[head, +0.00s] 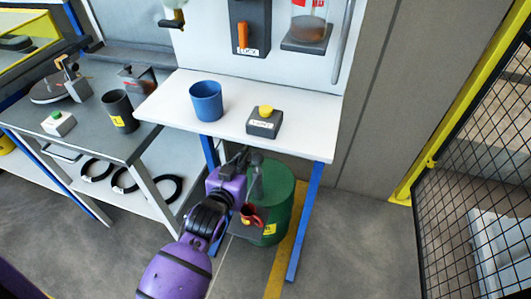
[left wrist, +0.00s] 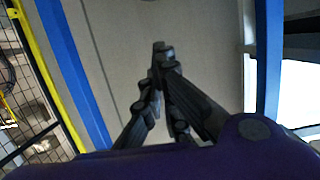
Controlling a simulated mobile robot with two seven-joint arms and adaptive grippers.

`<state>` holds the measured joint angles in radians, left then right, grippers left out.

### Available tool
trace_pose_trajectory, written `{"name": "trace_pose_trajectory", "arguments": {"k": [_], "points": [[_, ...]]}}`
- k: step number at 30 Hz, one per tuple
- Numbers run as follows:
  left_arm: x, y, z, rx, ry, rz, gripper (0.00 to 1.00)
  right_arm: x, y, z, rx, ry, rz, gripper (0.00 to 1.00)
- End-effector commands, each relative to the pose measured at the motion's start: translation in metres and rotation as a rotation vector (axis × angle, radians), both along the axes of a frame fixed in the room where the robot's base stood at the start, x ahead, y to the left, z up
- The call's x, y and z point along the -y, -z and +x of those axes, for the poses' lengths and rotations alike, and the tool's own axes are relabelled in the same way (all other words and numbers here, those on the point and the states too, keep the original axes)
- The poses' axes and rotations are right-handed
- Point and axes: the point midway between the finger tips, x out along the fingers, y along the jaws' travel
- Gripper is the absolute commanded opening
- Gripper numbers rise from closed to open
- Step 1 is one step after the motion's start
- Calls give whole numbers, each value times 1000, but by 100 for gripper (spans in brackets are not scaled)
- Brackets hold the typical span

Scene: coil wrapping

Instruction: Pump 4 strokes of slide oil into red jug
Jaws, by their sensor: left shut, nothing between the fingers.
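A green drum (head: 279,210) stands on the floor under the white bench. A small red jug (head: 252,217) is in front of the drum's left side, partly hidden by my arm. My left gripper (head: 245,160) is at the drum's top left, below the bench's front edge, above the jug. Its fingers are shut and empty; in the left wrist view the closed fingertips (left wrist: 163,50) point away over grey background. My right gripper is not in view.
The white bench (head: 180,104) holds a blue cup (head: 206,101) and a yellow-button box (head: 264,122). Its blue leg (head: 305,220) stands right of the drum. A grey workbench (head: 90,115) is at left, a mesh fence (head: 470,160) at right. Floor between leg and fence is clear.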

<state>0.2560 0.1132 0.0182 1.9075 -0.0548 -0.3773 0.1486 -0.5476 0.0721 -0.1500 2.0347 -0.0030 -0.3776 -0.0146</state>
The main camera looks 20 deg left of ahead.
Motion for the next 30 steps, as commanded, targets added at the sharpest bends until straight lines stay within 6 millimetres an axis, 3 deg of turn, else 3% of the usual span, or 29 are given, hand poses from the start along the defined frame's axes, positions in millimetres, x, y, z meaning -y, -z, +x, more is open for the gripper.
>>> {"name": "trace_pose_trajectory", "arguments": {"k": [11, 25, 30], "points": [[1, 3, 9, -1, 1, 0, 0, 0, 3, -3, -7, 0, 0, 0], [4, 25, 99, -2, 1, 0, 0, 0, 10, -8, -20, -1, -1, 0], [3, 53, 96, -5, 0, -1, 0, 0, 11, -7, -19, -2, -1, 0]]}}
